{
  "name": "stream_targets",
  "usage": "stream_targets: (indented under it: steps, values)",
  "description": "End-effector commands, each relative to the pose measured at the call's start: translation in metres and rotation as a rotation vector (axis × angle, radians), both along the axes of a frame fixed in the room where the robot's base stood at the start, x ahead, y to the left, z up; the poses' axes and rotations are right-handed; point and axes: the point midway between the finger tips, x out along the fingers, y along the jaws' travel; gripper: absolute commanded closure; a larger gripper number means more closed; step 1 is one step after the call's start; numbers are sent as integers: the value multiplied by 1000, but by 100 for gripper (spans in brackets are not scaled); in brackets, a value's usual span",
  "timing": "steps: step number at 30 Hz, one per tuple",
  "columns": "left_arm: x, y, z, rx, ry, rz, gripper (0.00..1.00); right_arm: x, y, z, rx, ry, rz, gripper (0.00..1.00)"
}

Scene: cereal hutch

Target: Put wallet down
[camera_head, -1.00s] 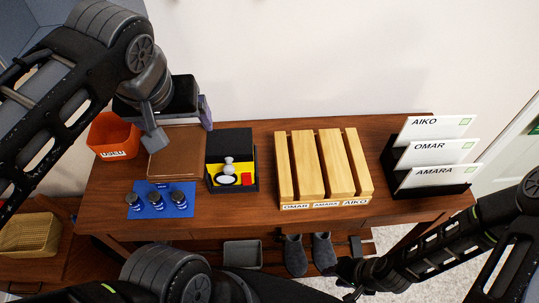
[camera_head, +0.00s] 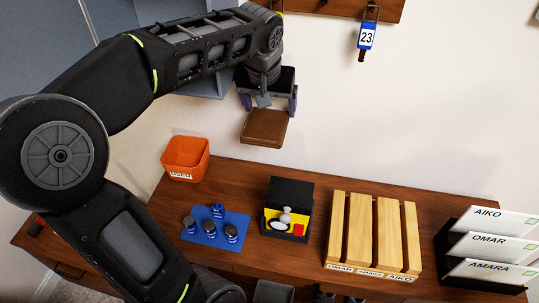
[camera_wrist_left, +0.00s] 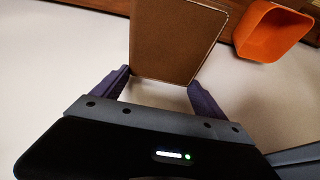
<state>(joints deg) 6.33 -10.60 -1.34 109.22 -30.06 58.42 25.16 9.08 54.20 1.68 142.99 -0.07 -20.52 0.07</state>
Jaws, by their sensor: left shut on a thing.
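The wallet is a flat brown leather-like rectangle (camera_head: 265,127) in the head view, held up in front of the white wall, above and apart from the wooden table (camera_head: 330,185). My left gripper (camera_head: 267,98) is shut on its near-wall end. In the left wrist view the wallet (camera_wrist_left: 176,40) reaches out from between the two purple-grey fingers of the left gripper (camera_wrist_left: 160,92). Its far end is cut off by the frame edge.
On the table stand an orange bin (camera_head: 186,158), a blue mat (camera_head: 205,236) with several small dark bottles, a black-and-yellow box (camera_head: 288,193), a slatted wooden rack (camera_head: 376,232) and a black name-card holder (camera_head: 455,250). A tag numbered 23 (camera_head: 367,38) hangs above.

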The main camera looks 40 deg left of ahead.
Motion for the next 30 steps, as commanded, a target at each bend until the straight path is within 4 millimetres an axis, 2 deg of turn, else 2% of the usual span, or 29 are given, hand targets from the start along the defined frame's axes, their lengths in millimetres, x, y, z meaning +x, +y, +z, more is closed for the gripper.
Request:
stream_targets:
  steps: [1, 5, 12, 15, 19, 30]
  values:
    - [-3, -1, -15, -1, 7, 0, 59, 0, 0, -2, 0, 0, 0, 64]
    - [-4, -2, -43, -2, 8, -1, 59, 0, 0, -4, 0, 0, 0, 64]
    - [-4, -2, -104, -3, 9, -1, 59, 0, 0, -7, 0, 0, 0, 64]
    - [-4, -2, -122, -3, 6, 0, 59, 0, 0, -8, 0, 0, 0, 64]
    - [-4, -2, -133, -1, 4, 0, 59, 0, 0, -8, 0, 0, 0, 64]
    - [-4, -2, -138, -1, 4, 0, 59, 0, 0, -9, 0, 0, 0, 64]
